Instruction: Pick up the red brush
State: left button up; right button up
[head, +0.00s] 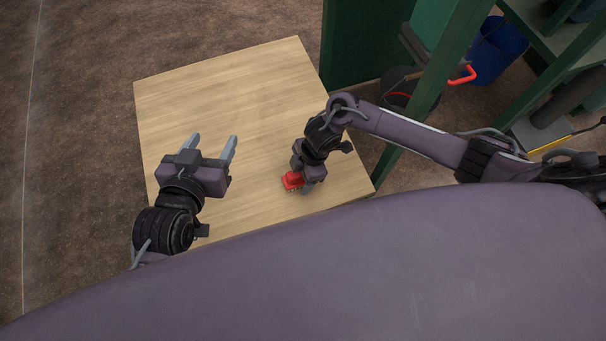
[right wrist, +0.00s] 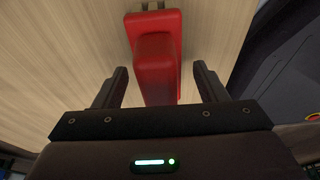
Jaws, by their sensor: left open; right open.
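The red brush (head: 291,181) lies on the wooden table near its front right part, partly hidden by my right gripper in the head view. In the right wrist view the red brush (right wrist: 156,62) runs between the two fingers, its wide end beyond the fingertips. My right gripper (right wrist: 160,80) is open, with a finger on each side of the brush and a visible gap to both. In the head view my right gripper (head: 306,186) points down at the brush. My left gripper (head: 214,141) is open and empty over the left part of the table.
The wooden table (head: 235,90) is otherwise bare, with free room at the back. A green frame (head: 440,90) stands off its right side. A blue bin (head: 497,50) and a dark bucket (head: 399,84) stand on the floor behind it.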

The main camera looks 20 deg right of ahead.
jog(key=c, duration=1.2)
jog(key=shift+c, duration=0.2)
jog(key=shift+r, duration=0.4)
notch_tip(320, 180, up, 3)
jog(key=shift+f+p, duration=0.1)
jog(key=shift+p, duration=0.6)
pick_arm(q)
jog(key=s+a+f+g+y+p, duration=0.1)
jog(key=s+a+f+g+y, duration=0.15)
jog(key=s+f+g, duration=0.5)
pick_arm(e)
notch_tip(320, 180, up, 2)
jog(key=shift+w+r, duration=0.1)
jog(key=shift+r, duration=0.1)
notch_tip(320, 180, up, 2)
jog(key=shift+r+p, duration=0.25)
jog(key=shift+p, duration=0.45)
pick_arm(q)
jog(key=s+a+f+n+g+y+p, duration=0.1)
jog(key=s+a+g+y+p, duration=0.2)
jog(key=a, duration=0.4)
jog(key=shift+s+a+p, duration=0.3)
jog(key=shift+s+p, duration=0.5)
jog(key=shift+s, duration=0.15)
pick_arm(e)
notch_tip(320, 180, up, 12)
